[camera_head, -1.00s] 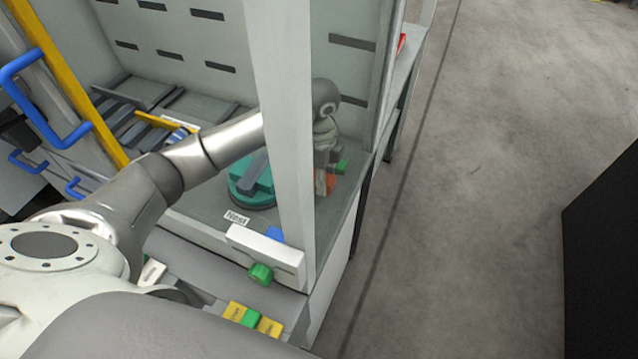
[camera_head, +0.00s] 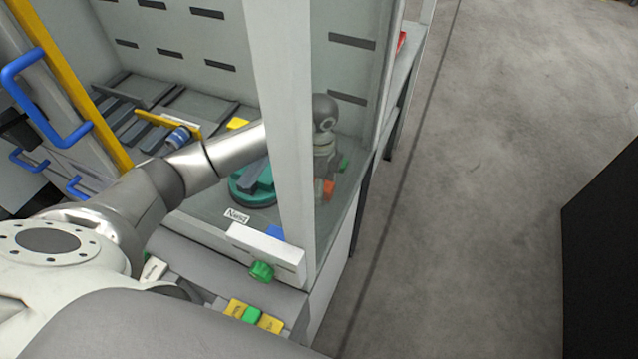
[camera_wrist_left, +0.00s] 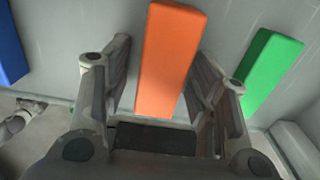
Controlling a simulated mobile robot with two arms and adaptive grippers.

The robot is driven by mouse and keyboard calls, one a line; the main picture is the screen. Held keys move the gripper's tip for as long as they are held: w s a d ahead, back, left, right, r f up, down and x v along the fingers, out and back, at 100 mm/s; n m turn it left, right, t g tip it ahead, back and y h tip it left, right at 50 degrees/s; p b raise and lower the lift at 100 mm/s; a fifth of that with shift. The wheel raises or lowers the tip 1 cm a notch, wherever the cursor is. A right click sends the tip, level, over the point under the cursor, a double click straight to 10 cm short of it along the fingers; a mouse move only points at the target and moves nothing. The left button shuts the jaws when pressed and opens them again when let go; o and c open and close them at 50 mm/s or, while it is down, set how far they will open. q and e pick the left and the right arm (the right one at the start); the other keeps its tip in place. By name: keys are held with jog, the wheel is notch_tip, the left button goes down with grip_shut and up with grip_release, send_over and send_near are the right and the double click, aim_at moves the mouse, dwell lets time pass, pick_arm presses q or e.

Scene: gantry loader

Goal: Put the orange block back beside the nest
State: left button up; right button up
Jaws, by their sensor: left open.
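The orange block (camera_wrist_left: 170,60) lies between the two fingers of my left gripper (camera_wrist_left: 163,72) in the left wrist view. The fingers are apart, one on each side of it, and I cannot tell whether either touches it. In the head view the orange block (camera_head: 328,188) shows at the lower end of my left gripper (camera_head: 323,178), behind the enclosure's clear side. The nest, a round teal fixture (camera_head: 240,190) with a "Nest" label (camera_head: 236,216) in front, is left of the gripper, partly hidden by the grey post. My right gripper is not in view.
A green block (camera_wrist_left: 268,70) is close to the right finger, and a blue block (camera_wrist_left: 10,45) is further left in the wrist view. The grey post (camera_head: 283,130) stands before my forearm. A yellow bar (camera_head: 168,124) and blue cylinder (camera_head: 178,138) are at the back left.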

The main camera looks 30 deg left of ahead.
pick_arm(q)
jog(key=shift+r, duration=0.1)
jog(key=shift+r, duration=0.25)
notch_tip(320, 180, up, 12)
jog(key=b, duration=0.2)
jog(key=shift+f+b, duration=0.15)
jog(key=shift+b, duration=0.15)
jog(key=shift+f, duration=0.1)
